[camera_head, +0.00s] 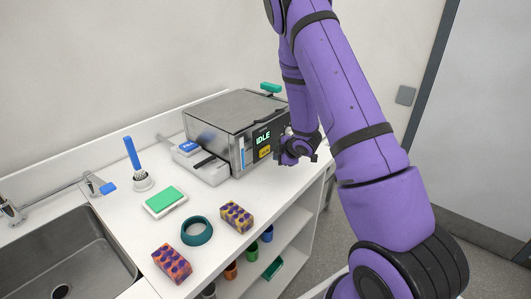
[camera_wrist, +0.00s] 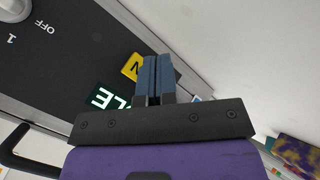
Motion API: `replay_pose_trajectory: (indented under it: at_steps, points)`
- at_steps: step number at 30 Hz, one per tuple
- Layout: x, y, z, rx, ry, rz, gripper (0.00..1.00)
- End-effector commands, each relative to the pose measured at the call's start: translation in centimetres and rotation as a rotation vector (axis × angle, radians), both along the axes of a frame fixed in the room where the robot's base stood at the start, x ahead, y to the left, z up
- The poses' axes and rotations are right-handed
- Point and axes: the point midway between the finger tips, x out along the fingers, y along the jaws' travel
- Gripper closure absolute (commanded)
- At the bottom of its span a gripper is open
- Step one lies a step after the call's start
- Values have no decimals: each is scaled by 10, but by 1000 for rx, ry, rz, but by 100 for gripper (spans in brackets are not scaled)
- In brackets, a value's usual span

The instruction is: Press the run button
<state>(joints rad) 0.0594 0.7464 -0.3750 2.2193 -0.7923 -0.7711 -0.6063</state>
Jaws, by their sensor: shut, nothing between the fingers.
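The grey metal instrument (camera_head: 232,115) stands on the white counter, its dark front panel facing right. The panel display (camera_head: 263,138) reads IDLE, and the yellow run button (camera_head: 265,152) sits just below it. My gripper (camera_head: 281,156) is in front of the panel, close to the button's right. In the wrist view my gripper (camera_wrist: 157,60) has its blue-grey fingers shut together with nothing between them. The yellow button (camera_wrist: 131,66) shows at the fingers' left, partly hidden by them. The display (camera_wrist: 107,98) is partly covered too. I cannot tell whether the fingertips touch the panel.
A knob (camera_wrist: 14,8) marked OFF and 1 is on the panel. On the counter are a green-topped box (camera_head: 166,201), a teal ring (camera_head: 196,231), two patterned blocks (camera_head: 236,217) (camera_head: 172,263) and a blue-handled brush (camera_head: 133,155). A sink (camera_head: 60,255) is at left.

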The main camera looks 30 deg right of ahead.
Motion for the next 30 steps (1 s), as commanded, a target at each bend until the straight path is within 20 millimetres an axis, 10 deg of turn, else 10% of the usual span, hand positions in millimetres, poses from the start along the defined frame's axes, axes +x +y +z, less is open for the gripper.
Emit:
replay_pose_trajectory:
  at_steps: [30]
  points:
    - [16,6,0,1,0,-1,100]
